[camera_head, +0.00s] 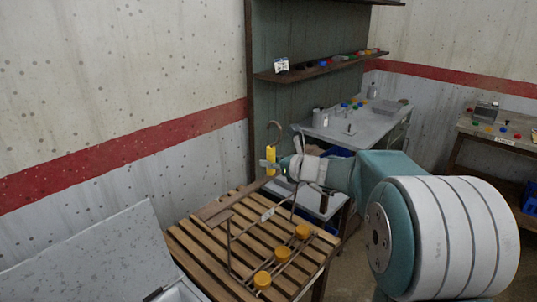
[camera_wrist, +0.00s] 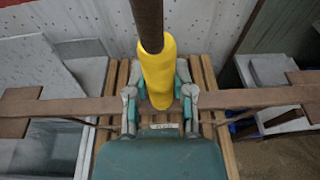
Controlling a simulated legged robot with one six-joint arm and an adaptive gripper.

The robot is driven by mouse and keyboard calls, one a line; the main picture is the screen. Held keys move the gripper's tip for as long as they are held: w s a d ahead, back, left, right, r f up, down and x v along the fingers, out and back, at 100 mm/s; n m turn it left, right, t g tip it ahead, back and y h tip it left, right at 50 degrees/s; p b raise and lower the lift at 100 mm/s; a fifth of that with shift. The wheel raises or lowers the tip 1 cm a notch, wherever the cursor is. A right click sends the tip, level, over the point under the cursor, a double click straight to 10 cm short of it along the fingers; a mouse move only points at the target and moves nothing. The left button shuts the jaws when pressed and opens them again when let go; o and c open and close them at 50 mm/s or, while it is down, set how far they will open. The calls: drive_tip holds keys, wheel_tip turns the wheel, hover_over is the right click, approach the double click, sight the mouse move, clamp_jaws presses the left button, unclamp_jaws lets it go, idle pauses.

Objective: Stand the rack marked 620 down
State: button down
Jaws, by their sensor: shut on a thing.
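My gripper (camera_head: 272,163) is shut on the yellow sleeve (camera_wrist: 157,75) of a dark upright rod, which ends in a hook at the top in the head view. Below the sleeve, the rack's brown crossbar (camera_wrist: 75,106) runs across the wrist view, with a flat plate at each end. In the head view the rack's thin wire frame (camera_head: 230,245) shows over the slatted table, with orange knobs (camera_head: 282,253) low on it. I cannot tell whether it touches the slats. A small pale tag (camera_head: 268,214) is there; its marking is unreadable.
The slatted wooden table (camera_head: 185,243) lies under the rack. An open pale chest (camera_head: 90,260) is close at its left. Behind stand a wall shelf (camera_head: 320,67) with small objects and a grey bench (camera_head: 350,130). Another table (camera_head: 500,133) is at the right.

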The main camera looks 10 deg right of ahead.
drive_tip(key=shift+f, duration=0.15)
drive_tip(key=shift+a, duration=0.3)
drive_tip(key=shift+d+f, duration=0.2)
drive_tip(key=shift+f, duration=0.05)
drive_tip(key=shift+c, duration=2)
unclamp_jaws()
drive_tip(key=shift+a, duration=0.1)
drive_tip(key=o, duration=0.4)
drive_tip(key=shift+f, duration=0.1)
drive_tip(key=shift+s, duration=0.15)
drive_tip(key=f+v, duration=0.2)
drive_tip(key=v, duration=0.9)
drive_tip(key=shift+s+d+f, duration=0.2)
drive_tip(key=shift+s+d, duration=0.1)
drive_tip(key=shift+d, duration=0.05)
